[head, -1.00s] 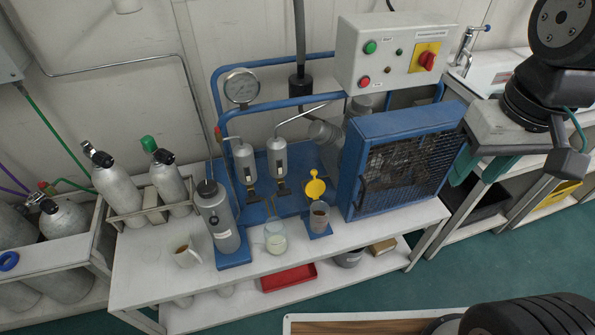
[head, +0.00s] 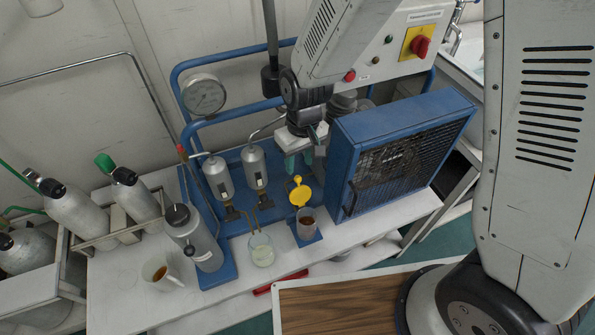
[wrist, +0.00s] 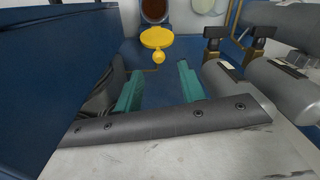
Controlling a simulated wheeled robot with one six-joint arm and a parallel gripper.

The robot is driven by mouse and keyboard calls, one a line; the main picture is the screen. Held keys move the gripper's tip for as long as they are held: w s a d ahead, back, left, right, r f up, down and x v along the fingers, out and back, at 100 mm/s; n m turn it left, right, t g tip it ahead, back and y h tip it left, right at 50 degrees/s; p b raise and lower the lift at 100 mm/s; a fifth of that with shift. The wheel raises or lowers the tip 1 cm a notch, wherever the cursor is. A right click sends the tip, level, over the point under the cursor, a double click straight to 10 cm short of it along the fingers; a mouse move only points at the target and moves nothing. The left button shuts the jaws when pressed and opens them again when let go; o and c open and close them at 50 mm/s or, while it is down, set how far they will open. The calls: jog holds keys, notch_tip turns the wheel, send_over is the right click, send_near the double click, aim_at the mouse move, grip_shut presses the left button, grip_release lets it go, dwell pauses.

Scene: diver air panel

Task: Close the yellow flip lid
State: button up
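The yellow flip lid (head: 300,193) stands open, tilted up at the back rim of a small clear cup (head: 306,226) with brown liquid in it. In the wrist view the lid (wrist: 157,37) shows at the top centre, its round knob towards me, with the cup's open mouth (wrist: 154,11) beyond it. My gripper (head: 299,160) is above and behind the lid in the head view, apart from it. Its two teal fingers (wrist: 160,88) are spread with nothing between them.
A blue caged compressor (head: 400,155) stands close to the right of my gripper. Two grey filter cylinders (head: 255,166) stand to the left. A glass jar (head: 262,250) stands left of the cup. A control box (head: 410,40) hangs above. The bench front (head: 350,238) is clear.

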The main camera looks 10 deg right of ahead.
aim_at(299, 178)
notch_tip(299, 178, down, 8)
jog(key=shift+r, duration=0.15)
dwell(0.3)
jog(key=shift+s, duration=0.1)
grip_shut()
